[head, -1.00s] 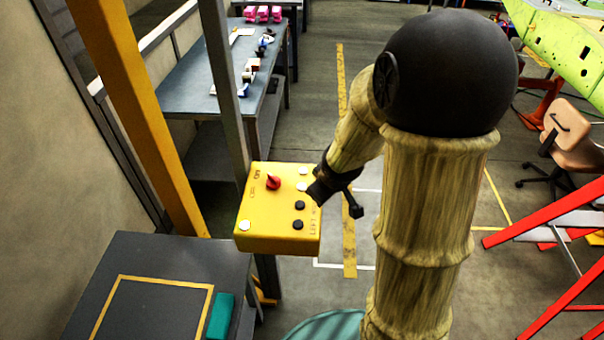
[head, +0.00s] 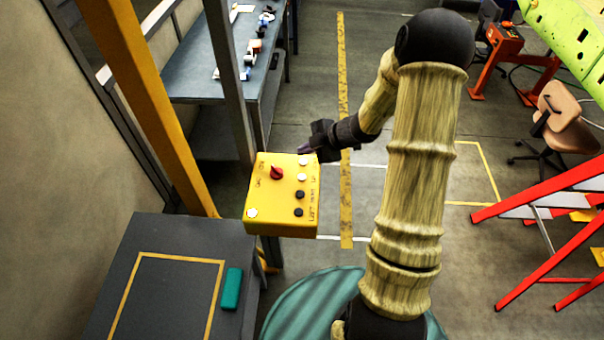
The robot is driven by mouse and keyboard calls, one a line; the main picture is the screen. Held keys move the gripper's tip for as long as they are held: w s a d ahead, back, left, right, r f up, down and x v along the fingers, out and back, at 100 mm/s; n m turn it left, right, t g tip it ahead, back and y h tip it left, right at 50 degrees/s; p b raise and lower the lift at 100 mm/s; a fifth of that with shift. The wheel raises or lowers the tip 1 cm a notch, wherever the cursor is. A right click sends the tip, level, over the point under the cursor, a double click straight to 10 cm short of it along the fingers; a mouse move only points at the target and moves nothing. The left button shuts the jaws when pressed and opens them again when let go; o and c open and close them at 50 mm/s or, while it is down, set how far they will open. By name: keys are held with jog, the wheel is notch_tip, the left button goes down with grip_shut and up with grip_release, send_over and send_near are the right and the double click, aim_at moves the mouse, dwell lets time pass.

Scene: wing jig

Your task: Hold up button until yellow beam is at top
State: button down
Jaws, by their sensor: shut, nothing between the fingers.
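The yellow control box (head: 265,213) is mounted by a grey post. Its top face carries a red knob (head: 276,172), white buttons along the right side, two black buttons below them, and a white button at the lower left. My gripper (head: 307,150) is shut and empty. Its tip is at the box's far right corner, close to the upper white button (head: 303,160); I cannot tell whether it touches it. A second white button (head: 301,177) sits just below. A tall yellow beam (head: 140,90) slopes up on the left, and its upper end is out of view.
A grey table (head: 125,250) with a yellow outlined square and a teal block (head: 231,289) stands at the lower left. A blue-grey workbench (head: 195,75) is behind the box. Red ladder-like rails (head: 540,195) and a tan chair (head: 560,115) are at the right.

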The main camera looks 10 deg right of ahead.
jog(key=shift+f, duration=0.15)
jog(key=b, duration=0.7)
send_over(305, 177)
notch_tip(305, 177, down, 6)
jog(key=shift+f, duration=0.2)
jog(key=shift+f+b, duration=0.75)
jog(key=shift+f, duration=0.3)
dwell(0.7)
jog(key=shift+f, duration=0.4)
jog(key=shift+f+b, duration=0.4)
jog(key=shift+f, duration=0.05)
dwell(4.0)
